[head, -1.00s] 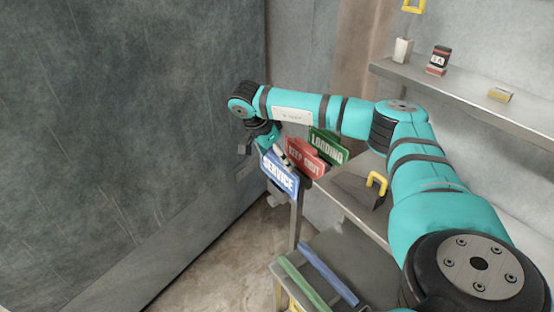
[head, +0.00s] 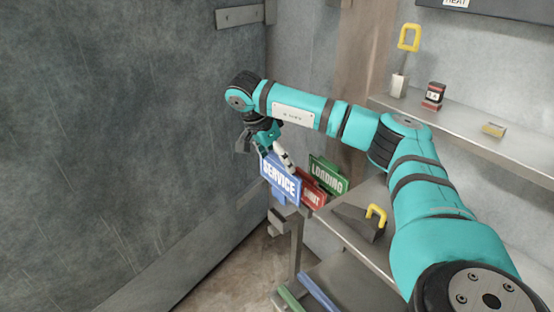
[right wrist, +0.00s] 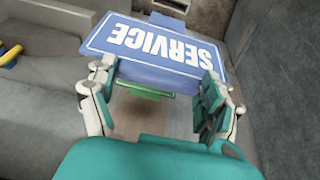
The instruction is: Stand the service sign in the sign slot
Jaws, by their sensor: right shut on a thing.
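The blue service sign (head: 281,182) is held up in front of the shelf unit's left end, with its lettering facing me. My right gripper (head: 275,157) is shut on it from above and behind. In the right wrist view, the sign (right wrist: 155,45) spans between the two fingers (right wrist: 160,78), its lettering upside down. A grey bracket (head: 279,222) shows just below the sign by the shelf post. I cannot tell whether it is the sign slot or whether the sign touches it. My left gripper is not in view.
A red sign (head: 313,194), partly hidden by the blue one, and a green loading sign (head: 327,177) stand behind. A yellow-handled tool (head: 376,214) lies on the lower shelf. The upper shelf (head: 470,130) holds small items. A grey wall fills the left.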

